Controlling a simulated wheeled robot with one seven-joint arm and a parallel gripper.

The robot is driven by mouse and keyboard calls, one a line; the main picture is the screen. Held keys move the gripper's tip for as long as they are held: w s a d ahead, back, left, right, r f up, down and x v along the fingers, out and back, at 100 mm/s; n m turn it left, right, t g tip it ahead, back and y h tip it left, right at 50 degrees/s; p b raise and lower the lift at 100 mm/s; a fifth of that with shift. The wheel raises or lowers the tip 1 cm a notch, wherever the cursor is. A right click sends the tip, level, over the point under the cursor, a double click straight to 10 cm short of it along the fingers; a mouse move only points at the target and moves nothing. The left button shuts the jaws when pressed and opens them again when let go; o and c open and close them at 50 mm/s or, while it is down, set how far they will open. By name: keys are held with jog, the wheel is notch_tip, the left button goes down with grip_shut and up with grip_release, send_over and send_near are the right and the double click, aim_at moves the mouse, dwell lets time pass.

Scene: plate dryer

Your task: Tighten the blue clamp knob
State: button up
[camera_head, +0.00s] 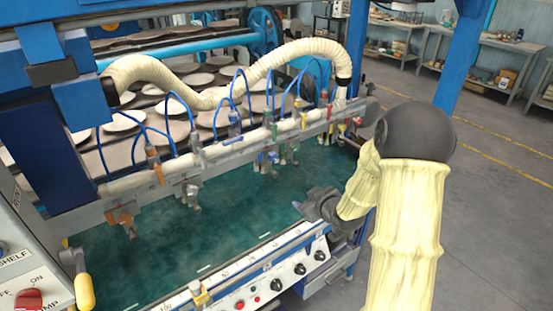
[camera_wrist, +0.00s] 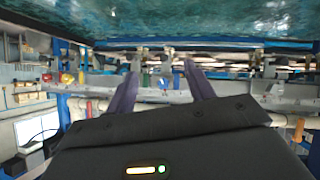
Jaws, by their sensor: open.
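Several clamps with coloured knobs hang along a pale rail (camera_head: 225,150) above a green-teal bed. A blue clamp knob (camera_head: 234,117) shows near the middle of the rail in the head view; other bluish parts and thin blue hoses make it hard to tell apart. In the wrist view, where the bed is at the top, a small blue knob (camera_wrist: 164,83) appears between my fingers, beyond their tips. My gripper (camera_head: 312,205) is over the right front of the bed, apart from the rail. Its two fingers (camera_wrist: 163,75) are open and empty in the wrist view.
An orange knob (camera_head: 152,153) is left on the rail; a red knob (camera_head: 323,96) and a yellow knob (camera_head: 341,127) are at its right end. A cream hose (camera_head: 300,48) arches above. A front panel (camera_head: 270,275) with black dials borders the bed. Open floor lies right.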

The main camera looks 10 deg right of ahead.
aim_at(275, 159)
jog(key=w+t+y, duration=0.1)
jog(key=w+d+r+n+t+y, duration=0.1)
jog(key=t+y, duration=0.1)
jog(key=w+n+t+y+p, duration=0.1)
jog(key=y, duration=0.1)
jog(key=shift+w+d+r+t, duration=0.15)
jog(key=shift+d+r+t, duration=0.05)
jog(key=shift+t, duration=0.1)
jog(key=p+x, duration=0.5)
jog(key=x, duration=1.2)
jog(key=shift+w+a, duration=0.1)
jog(key=shift+w, duration=0.1)
jog(key=c, duration=1)
